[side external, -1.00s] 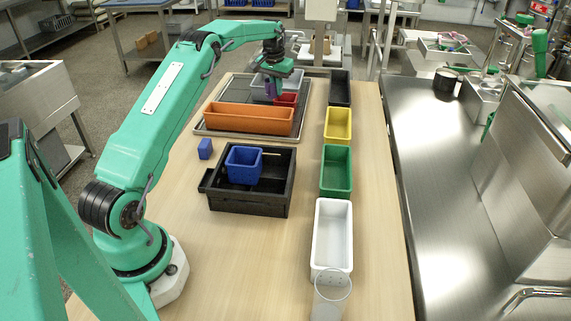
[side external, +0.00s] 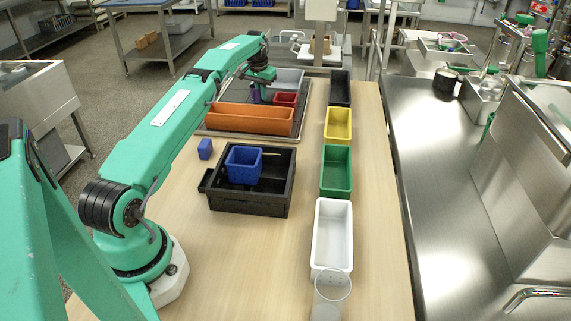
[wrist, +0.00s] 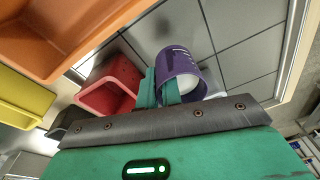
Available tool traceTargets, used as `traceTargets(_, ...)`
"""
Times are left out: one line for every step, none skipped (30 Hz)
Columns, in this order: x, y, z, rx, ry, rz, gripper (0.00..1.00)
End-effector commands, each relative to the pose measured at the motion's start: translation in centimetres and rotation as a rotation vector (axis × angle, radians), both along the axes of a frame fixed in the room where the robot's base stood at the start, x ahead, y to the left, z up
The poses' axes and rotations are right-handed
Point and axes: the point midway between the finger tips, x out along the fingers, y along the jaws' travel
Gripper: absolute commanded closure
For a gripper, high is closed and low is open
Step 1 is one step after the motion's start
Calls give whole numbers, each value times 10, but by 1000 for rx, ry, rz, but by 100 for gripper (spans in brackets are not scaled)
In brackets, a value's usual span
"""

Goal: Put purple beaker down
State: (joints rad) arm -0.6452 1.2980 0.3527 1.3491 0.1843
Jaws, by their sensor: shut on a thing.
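The purple beaker (wrist: 176,60) is held by my gripper (wrist: 160,86) in the wrist view, its open end facing the camera and something white inside. One finger lies along its outside and the other appears to be inside its rim. In the side external view the beaker (side external: 254,95) is a small purple patch below my gripper (side external: 261,82), largely hidden. It is over the left part of the grey tray (side external: 204,131), behind the orange bin. I cannot tell whether its base touches the tray.
The red container (side external: 286,99) is close to the right of the beaker. The long orange bin (side external: 250,119) is in front and a grey bin (side external: 290,79) behind. A black crate (side external: 250,200) holds a blue container (side external: 243,164). Yellow (side external: 338,126) and green (side external: 336,170) bins stand right.

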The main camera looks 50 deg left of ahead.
Motion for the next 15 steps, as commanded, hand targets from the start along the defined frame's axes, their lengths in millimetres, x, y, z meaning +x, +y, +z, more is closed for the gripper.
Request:
traceTargets(0,1,0,0,-1,0,100)
traceTargets(0,1,0,0,-1,0,100)
traceTargets(0,1,0,0,-1,0,100)
traceTargets(0,1,0,0,-1,0,100)
traceTargets(0,1,0,0,0,0,100)
traceTargets(0,1,-1,0,0,0,100)
traceTargets(0,0,-2,0,0,0,100)
traceTargets(0,0,-3,0,0,0,100)
traceTargets(0,0,-6,-1,2,0,100)
traceTargets(-1,0,-9,-1,3,0,100)
traceTargets(-1,0,-12,-1,3,0,100)
traceTargets(0,0,-16,-1,2,0,100)
traceTargets(-1,0,-20,-1,3,0,100)
traceTargets(-1,0,-24,-2,2,0,100)
traceTargets(-1,0,-28,-1,2,0,100)
